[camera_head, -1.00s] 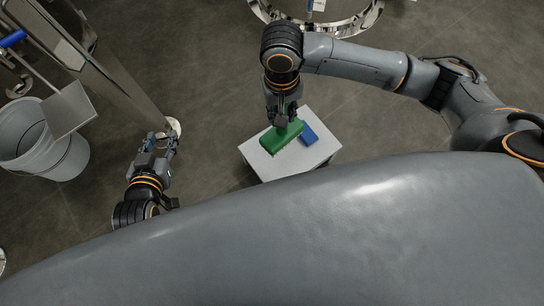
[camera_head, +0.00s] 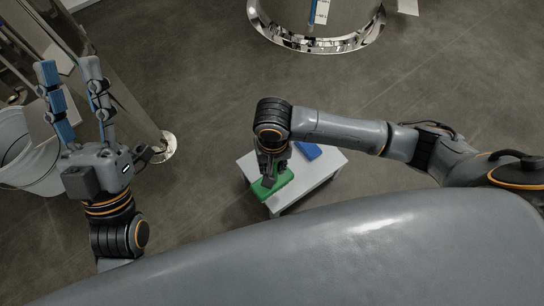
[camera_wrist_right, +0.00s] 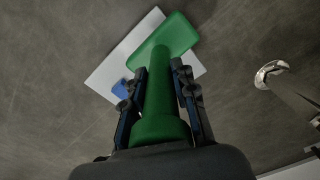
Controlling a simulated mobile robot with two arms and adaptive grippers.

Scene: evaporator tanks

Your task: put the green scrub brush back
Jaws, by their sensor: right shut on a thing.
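The green scrub brush (camera_head: 270,188) is over the near left part of a small white table (camera_head: 312,183). My right gripper (camera_head: 268,178) is shut on its handle. In the right wrist view the upright green handle runs between the fingers of my right gripper (camera_wrist_right: 158,80), and the broad brush head (camera_wrist_right: 172,38) lies beyond them. I cannot tell whether the brush touches the white table (camera_wrist_right: 105,80) or hangs above it. My left gripper (camera_head: 69,65) is raised at the left, with its two blue fingers apart and nothing between them.
A blue object (camera_head: 308,151) lies on the far part of the white table. A grey bucket (camera_head: 22,165) stands at the left, partly behind my left gripper. A shiny round tank base (camera_head: 315,42) is at the top. Floor between them is clear.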

